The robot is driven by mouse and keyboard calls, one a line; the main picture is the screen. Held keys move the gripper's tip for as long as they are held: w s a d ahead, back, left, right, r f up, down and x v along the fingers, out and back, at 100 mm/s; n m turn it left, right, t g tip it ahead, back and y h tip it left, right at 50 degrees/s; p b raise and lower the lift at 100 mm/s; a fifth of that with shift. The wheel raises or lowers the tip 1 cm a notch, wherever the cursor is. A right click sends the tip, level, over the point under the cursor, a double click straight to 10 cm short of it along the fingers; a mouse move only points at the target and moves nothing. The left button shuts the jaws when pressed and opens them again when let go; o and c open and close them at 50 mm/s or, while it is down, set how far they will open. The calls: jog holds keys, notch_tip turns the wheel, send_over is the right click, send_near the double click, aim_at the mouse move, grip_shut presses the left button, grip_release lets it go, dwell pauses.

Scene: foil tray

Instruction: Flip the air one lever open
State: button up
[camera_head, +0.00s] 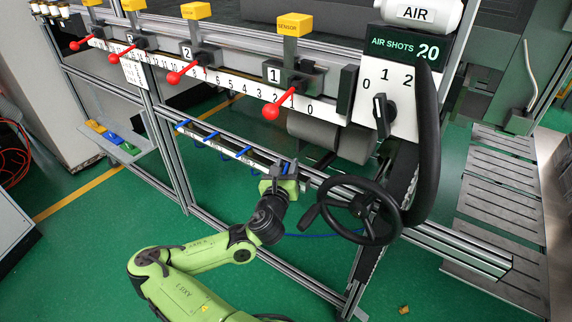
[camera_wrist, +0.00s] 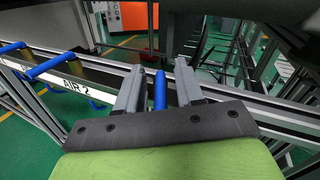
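The rail of blue air levers (camera_head: 230,149) runs along the lower frame in the head view, with a white label strip. My gripper (camera_head: 284,172) is at the right end of this rail. In the wrist view my gripper (camera_wrist: 159,68) is open, its two grey fingers on either side of a blue lever (camera_wrist: 160,91). A gap shows on both sides of this lever, so neither finger seems to touch it. The label at this lever is hidden by my gripper. The lever to its left (camera_wrist: 52,64) stands by the label AIR 2 (camera_wrist: 76,87).
Red-knobbed handles (camera_head: 271,110) stick out of the numbered panel above the rail. A black handwheel (camera_head: 347,209) and a thick black hose (camera_head: 427,150) are right of my gripper. Metal frame bars run below and behind the rail. The green floor at front left is clear.

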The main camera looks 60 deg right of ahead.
grip_shut()
jog(key=shift+r+p, duration=0.1)
jog(key=shift+p, duration=0.2)
jog(key=shift+w+r+g+p, duration=0.2)
jog(key=shift+g+p, duration=0.1)
jog(key=shift+p, duration=0.3)
jog(key=m+g+p, duration=0.1)
jog(key=p, duration=0.2)
jog(key=shift+r+m+g+p, duration=0.15)
jog(key=shift+m+g+p, duration=0.15)
jog(key=shift+g, duration=0.1)
jog(key=shift+w+f+m+g+p, duration=0.1)
jog(key=shift+f+m+g+p, duration=0.1)
jog(key=shift+m+g+p, duration=0.8)
jog(key=shift+f+m+g+p, duration=0.2)
jog(key=shift+m+g+p, duration=0.4)
jog(key=shift+g, duration=0.8)
